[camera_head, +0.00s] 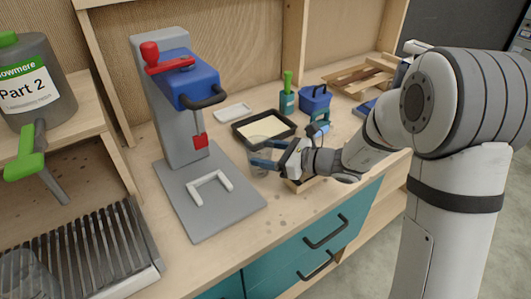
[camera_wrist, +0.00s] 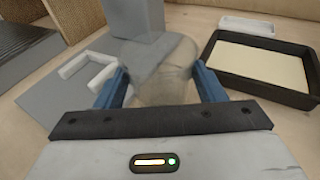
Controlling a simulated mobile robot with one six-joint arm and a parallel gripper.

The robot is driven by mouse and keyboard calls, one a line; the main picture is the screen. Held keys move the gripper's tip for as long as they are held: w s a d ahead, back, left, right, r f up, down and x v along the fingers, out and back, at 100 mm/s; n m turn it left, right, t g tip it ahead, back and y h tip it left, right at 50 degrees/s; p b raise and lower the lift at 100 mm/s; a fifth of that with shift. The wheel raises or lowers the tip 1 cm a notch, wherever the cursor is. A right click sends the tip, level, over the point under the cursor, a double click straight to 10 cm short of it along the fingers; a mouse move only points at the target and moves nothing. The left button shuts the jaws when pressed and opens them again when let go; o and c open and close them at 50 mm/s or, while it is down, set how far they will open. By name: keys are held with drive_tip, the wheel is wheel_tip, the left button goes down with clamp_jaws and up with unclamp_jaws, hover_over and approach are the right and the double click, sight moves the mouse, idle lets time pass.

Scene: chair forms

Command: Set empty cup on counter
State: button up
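The empty cup (camera_head: 259,168) is clear and see-through, upright at the counter, just right of the grey press base. In the wrist view the cup (camera_wrist: 160,85) stands between the two blue fingers of my gripper (camera_wrist: 160,80), and its sides meet the fingertips. In the head view my gripper (camera_head: 262,153) reaches in low from the right with its fingers around the cup. The cup's bottom looks at or very close to the counter (camera_head: 278,215); I cannot tell whether it touches. Nothing shows inside it.
A grey press (camera_head: 170,120) with a blue head stands left of the cup. A black tray (camera_head: 240,132) with a pale filling lies behind it. The counter's front is clear.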

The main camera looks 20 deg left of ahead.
drive_tip(key=o, duration=0.3)
drive_tip(key=shift+r, duration=0.25)
drive_tip(key=v, duration=1.2)
drive_tip(key=s+d+f+n+g+h, duration=0.1)
drive_tip(key=s+d+n+g+h, duration=0.15)
drive_tip(key=s+n, duration=0.3)
drive_tip(key=s+d+n+g+h, duration=0.1)
drive_tip(key=s+n+h, duration=0.25)
drive_tip(key=s, duration=0.25)
drive_tip(key=s+d+n+t+h, duration=0.1)
drive_tip(key=s+d+n+h, duration=0.1)
drive_tip(key=d, duration=0.3)
drive_tip(key=s+d+n+t+h, duration=0.1)
drive_tip(key=s+d+n+h, duration=0.1)
drive_tip(key=d+n+h, duration=0.2)
drive_tip(key=s+d+n+t+h, duration=0.1)
drive_tip(key=s+d+n+h, duration=0.1)
drive_tip(key=d+n, duration=0.3)
drive_tip(key=shift+d+r+h, duration=0.35)
drive_tip(key=shift+r+h, duration=0.05)
drive_tip(key=shift+h, duration=0.3)
